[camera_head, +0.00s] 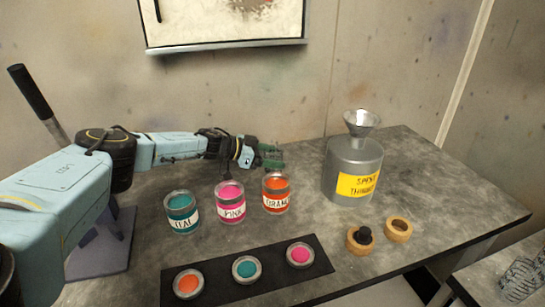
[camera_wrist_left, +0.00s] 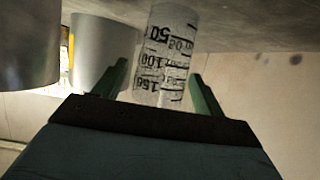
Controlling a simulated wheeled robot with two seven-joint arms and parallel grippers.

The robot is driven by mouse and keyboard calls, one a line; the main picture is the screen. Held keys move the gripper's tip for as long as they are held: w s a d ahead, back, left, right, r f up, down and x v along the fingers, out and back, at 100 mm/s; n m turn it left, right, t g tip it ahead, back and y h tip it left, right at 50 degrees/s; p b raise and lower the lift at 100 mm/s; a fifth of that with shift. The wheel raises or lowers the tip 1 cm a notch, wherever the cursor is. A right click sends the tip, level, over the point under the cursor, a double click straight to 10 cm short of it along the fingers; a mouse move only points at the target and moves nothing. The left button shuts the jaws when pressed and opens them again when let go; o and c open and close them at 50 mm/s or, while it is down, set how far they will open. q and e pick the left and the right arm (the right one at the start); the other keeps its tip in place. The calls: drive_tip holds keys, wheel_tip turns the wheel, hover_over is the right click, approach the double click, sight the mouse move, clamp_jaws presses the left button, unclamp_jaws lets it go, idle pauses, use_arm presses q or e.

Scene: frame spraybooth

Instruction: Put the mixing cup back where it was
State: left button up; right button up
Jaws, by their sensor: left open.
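A clear mixing cup (camera_wrist_left: 168,50) with black graduation marks shows in the left wrist view, its numbers appearing upside down. It lies between the two green fingers of my left gripper (camera_wrist_left: 159,70). The fingers are open, with a visible gap at the right finger; I cannot tell whether the left one touches. In the head view my left gripper (camera_head: 270,157) is low over the back of the bench, behind the orange paint can (camera_head: 276,195). I cannot make out the cup there. My right gripper is not in view.
Teal (camera_head: 182,213) and pink (camera_head: 230,203) cans stand left of the orange one. A thinner can (camera_head: 350,160) with a funnel (camera_head: 361,121) stands right. A dark mat (camera_head: 215,291) holds three paint-filled round pieces. Clear patterned vessels (camera_head: 519,279) stand lower right.

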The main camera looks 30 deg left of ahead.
use_arm(q)
drive_tip(key=p+v, duration=0.2)
drive_tip(key=v, duration=0.9)
drive_tip(key=shift+s, duration=0.2)
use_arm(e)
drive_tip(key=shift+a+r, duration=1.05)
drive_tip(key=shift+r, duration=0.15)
use_arm(q)
drive_tip(key=shift+a+r, duration=0.1)
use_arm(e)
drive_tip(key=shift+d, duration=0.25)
